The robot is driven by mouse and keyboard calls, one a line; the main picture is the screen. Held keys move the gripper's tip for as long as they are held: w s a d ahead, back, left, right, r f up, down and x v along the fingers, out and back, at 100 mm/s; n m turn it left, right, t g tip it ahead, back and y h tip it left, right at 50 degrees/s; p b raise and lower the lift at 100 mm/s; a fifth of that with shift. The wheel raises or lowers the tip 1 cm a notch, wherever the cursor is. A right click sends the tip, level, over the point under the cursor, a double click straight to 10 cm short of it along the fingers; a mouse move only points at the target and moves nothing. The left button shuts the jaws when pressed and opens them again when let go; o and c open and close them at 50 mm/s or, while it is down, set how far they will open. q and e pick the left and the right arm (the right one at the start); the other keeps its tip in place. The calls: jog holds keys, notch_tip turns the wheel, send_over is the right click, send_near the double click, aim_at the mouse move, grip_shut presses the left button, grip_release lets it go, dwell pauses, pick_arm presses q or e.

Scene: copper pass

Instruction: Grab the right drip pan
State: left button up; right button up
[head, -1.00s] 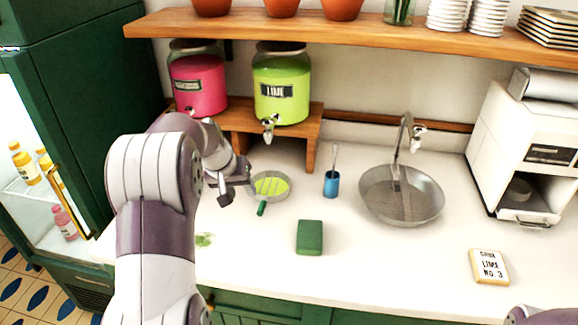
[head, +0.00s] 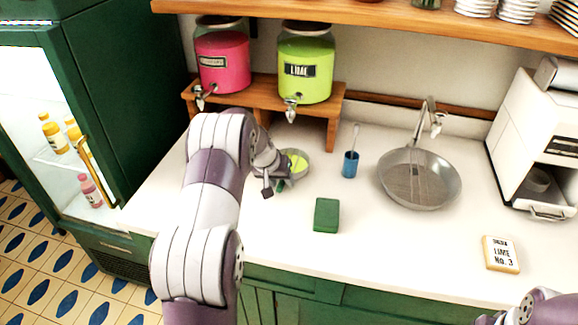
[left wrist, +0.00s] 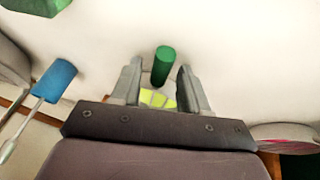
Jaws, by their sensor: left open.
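The right drip pan (head: 304,170) is a small round grey pan with lime-green liquid. It sits on the white counter in front of the lime dispenser (head: 305,72). Its green handle points toward the front. My left gripper (head: 275,188) is open at the handle and partly hides the pan in the head view. In the left wrist view the green handle (left wrist: 163,66) shows between the two open fingers (left wrist: 155,85), with clear space on both sides. The lime liquid (left wrist: 157,99) shows behind it, partly hidden by the gripper body. My right gripper is not visible.
A green sponge (head: 326,215) lies in front. The sink basin (head: 420,182) is further right. A wooden stand (head: 334,115) holds the lime and pink (head: 221,64) dispensers. A pink-coloured round edge (left wrist: 292,137) shows at right.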

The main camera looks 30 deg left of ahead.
pick_arm(q)
grip_shut()
jog(key=shift+r, duration=0.1)
jog(key=shift+r, duration=0.85)
jog(key=shift+d+r+b, duration=0.25)
jog(key=shift+r+b, duration=0.25)
jog(key=shift+r, duration=0.75)
jog(key=d+r+b, duration=0.1)
jog(key=d+r, duration=0.5)
jog(key=d, duration=0.5)
jog(key=shift+s+r, duration=0.3)
jog(key=shift+r, duration=0.1)
jog(key=shift+d, duration=0.1)
